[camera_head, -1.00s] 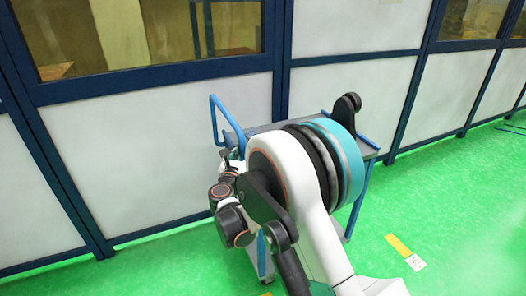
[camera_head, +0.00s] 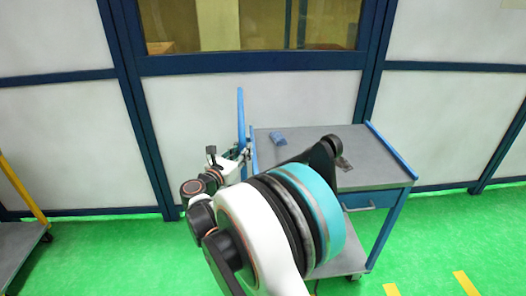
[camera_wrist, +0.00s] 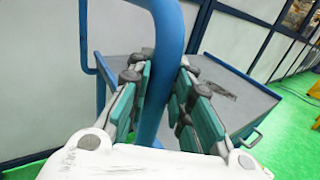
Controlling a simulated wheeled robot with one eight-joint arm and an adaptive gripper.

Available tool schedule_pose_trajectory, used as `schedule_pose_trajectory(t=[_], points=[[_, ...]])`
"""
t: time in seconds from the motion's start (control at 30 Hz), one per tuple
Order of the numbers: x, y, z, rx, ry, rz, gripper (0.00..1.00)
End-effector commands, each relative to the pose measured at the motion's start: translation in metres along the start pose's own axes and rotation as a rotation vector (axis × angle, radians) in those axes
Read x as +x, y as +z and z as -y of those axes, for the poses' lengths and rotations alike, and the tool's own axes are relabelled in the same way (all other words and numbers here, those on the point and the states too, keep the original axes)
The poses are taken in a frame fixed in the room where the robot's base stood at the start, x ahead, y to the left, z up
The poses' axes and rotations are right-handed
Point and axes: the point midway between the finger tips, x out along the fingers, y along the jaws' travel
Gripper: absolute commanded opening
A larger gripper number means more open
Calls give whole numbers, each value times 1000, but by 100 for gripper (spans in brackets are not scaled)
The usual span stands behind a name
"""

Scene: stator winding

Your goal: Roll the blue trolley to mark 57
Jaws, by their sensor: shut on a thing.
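The blue trolley (camera_head: 382,174) has a grey top, a drawer in its side, a lower shelf and a blue upright handle (camera_head: 240,112) at its left end. It stands in front of the wall panels, partly hidden by my arm. My gripper (camera_head: 243,153) is at the handle. In the wrist view, the green finger pads of my gripper (camera_wrist: 158,80) are shut around the blue handle tube (camera_wrist: 169,35), with the grey trolley top (camera_wrist: 245,103) behind. Yellow floor strips (camera_head: 467,283) show at the lower right; no number is readable on them.
A grey cart with a yellow rail (camera_head: 22,190) stands at the left edge. Blue-framed wall panels (camera_head: 60,118) run behind. Green floor (camera_head: 440,235) to the right is open.

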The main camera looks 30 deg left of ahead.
Motion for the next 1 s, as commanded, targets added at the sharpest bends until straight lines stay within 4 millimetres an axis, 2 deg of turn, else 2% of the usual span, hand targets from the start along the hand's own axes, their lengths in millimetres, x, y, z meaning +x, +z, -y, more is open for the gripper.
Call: schedule_pose_trajectory(t=[0.1,0.3,0.77,0.8,0.87,0.9,1.0], points=[[-10,-1,-15,0,0,-1,0],[-19,-1,-28,0,-2,-1,0],[-22,0,-34,0,2,-1,0],[-22,0,-34,0,3,-1,24],[-22,0,-34,0,3,-1,37],[-22,0,-34,0,3,-1,40],[-22,0,-33,0,1,0,40]])
